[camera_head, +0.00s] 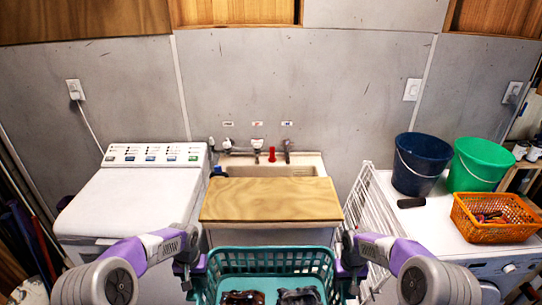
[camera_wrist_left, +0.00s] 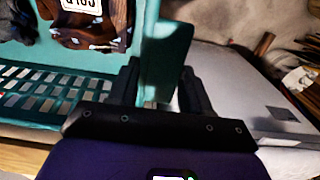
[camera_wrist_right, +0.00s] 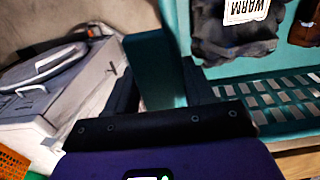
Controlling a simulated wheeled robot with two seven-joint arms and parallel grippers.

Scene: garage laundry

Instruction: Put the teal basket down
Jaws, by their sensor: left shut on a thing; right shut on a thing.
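The teal basket (camera_head: 270,262) is at the bottom centre of the head view, held between my two arms in front of the wooden board. Dark and brown cloth items with white labels lie inside it; a brown one (camera_wrist_left: 95,25) shows in the left wrist view and a dark one (camera_wrist_right: 235,30) in the right wrist view. My left gripper (camera_wrist_left: 162,85) is shut on the basket's left wall. My right gripper (camera_wrist_right: 162,85) is shut on its right wall. The basket's underside is hidden.
A bare wooden board (camera_head: 270,198) lies over the front of the sink (camera_head: 270,168). A white washer (camera_head: 130,195) stands left and a white drying rack (camera_head: 370,215) right. A blue bucket (camera_head: 417,165), green bucket (camera_head: 480,165) and orange basket (camera_head: 495,230) stand on the right-hand machine.

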